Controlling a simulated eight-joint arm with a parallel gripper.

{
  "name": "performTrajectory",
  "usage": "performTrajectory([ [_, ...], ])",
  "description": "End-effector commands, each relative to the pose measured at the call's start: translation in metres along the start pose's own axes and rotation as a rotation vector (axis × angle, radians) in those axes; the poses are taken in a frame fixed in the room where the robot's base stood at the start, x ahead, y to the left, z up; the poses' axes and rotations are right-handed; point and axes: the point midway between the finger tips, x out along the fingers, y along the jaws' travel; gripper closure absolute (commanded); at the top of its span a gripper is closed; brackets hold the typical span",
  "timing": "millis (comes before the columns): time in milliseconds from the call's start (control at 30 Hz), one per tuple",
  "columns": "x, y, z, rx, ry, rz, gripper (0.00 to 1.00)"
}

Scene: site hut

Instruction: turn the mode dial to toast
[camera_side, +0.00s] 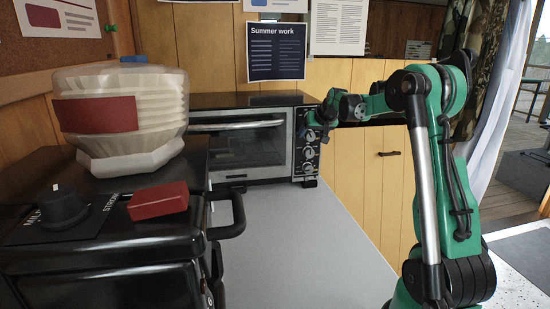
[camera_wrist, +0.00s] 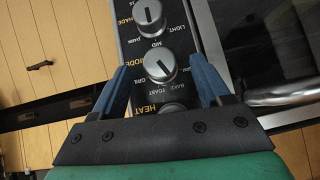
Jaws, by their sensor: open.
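The mode dial (camera_wrist: 160,66) is a round silver knob with a dark line slanting across its face. It sits on the oven's dark control panel, with bake, toast and grill lettering around it. The line slants toward the lower right; I cannot surely tell which label it marks. My gripper (camera_wrist: 161,72) is open, its two blue fingers one on each side of the mode dial. I cannot tell if they touch it. In the side view my gripper (camera_side: 316,130) is at the oven's control panel, covering part of it. The toaster oven (camera_side: 237,145) stands against the wall, door shut.
The shade dial (camera_wrist: 150,17) and the partly hidden heat dial (camera_wrist: 172,107) flank the mode dial. The oven door handle (camera_wrist: 285,95) juts out beside them. A black appliance with a knob (camera_side: 64,207), a red block (camera_side: 158,200) and stacked paper filters (camera_side: 125,115) stand left. The grey counter (camera_side: 290,240) is clear.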

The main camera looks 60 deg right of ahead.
Motion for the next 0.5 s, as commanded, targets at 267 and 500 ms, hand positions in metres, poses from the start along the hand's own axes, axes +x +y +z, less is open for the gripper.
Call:
performTrajectory([
  [267, 0.008, -0.0003, 0.0005, 0.0, 0.0, 0.0, 0.3],
  [500, 0.0077, -0.0004, 0.0005, 0.0, 0.0, 0.0, 0.67],
])
